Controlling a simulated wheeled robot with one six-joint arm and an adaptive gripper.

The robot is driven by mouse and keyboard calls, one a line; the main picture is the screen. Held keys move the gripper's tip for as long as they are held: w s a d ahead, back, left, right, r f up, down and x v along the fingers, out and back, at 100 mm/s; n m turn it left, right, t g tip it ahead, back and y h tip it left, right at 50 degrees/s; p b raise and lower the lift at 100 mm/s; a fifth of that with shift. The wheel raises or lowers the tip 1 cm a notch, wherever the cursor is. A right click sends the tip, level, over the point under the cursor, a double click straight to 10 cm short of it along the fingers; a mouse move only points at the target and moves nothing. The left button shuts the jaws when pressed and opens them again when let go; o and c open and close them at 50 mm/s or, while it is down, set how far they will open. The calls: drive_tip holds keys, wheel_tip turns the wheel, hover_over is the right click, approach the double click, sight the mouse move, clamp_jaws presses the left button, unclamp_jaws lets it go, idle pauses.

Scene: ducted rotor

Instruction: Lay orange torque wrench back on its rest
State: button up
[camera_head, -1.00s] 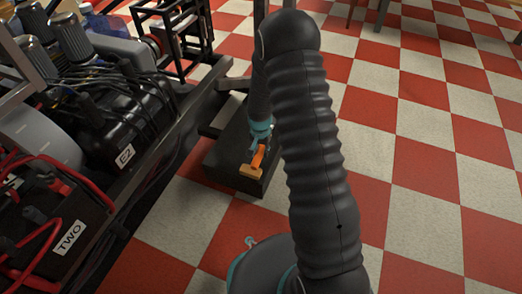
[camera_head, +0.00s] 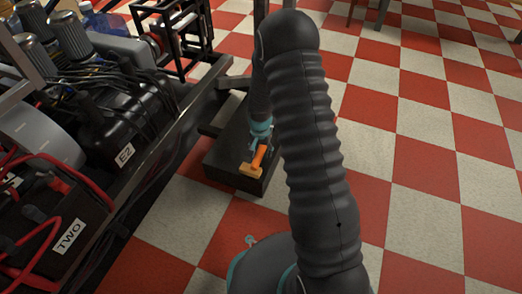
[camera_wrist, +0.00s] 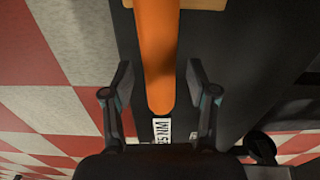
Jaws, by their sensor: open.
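The orange torque wrench (camera_head: 259,155) lies over the low black box beside the rig, one end at a tan block (camera_head: 250,171). In the wrist view the orange handle (camera_wrist: 156,55) runs down the middle, its rounded end over the black box top (camera_wrist: 240,60), and the tan block (camera_wrist: 205,4) shows at the top edge. My gripper (camera_wrist: 158,72) is open, one finger on each side of the handle, with gaps on both sides. In the head view my arm hides part of the box, and the fingers are too small to make out.
A white label (camera_wrist: 161,130) with dark letters is on the box by the handle's end. The rig with black units, one marked E2 (camera_head: 125,155), and red cables stands at left. Open red and white checkered floor (camera_head: 430,170) lies to the right.

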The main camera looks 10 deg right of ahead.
wheel_tip(320, 180, up, 12)
drive_tip(key=shift+s+a, duration=0.15)
drive_tip(key=shift+s, duration=0.05)
idle(0.4)
drive_tip(key=s+r+n+g, duration=0.2)
drive_tip(key=s+r+n, duration=0.15)
drive_tip(key=s, duration=0.45)
drive_tip(key=s+r+n+t+p, duration=0.1)
drive_tip(key=s+r+t+p, duration=0.1)
drive_tip(key=s+r, duration=0.5)
drive_tip(key=s+r+n+t+p, duration=0.1)
drive_tip(key=s+r+p, duration=0.4)
drive_tip(key=r, duration=1.2)
drive_tip(key=s+r+n+t+p, duration=0.1)
drive_tip(key=s+r+t+p, duration=0.2)
drive_tip(key=s+r, duration=0.6)
wheel_tip(320, 180, up, 3)
drive_tip(key=shift+a+f+t+p, duration=0.1)
drive_tip(key=shift+a+t+p, duration=0.05)
drive_tip(key=shift+t+p, duration=0.3)
drive_tip(key=shift+s, duration=0.1)
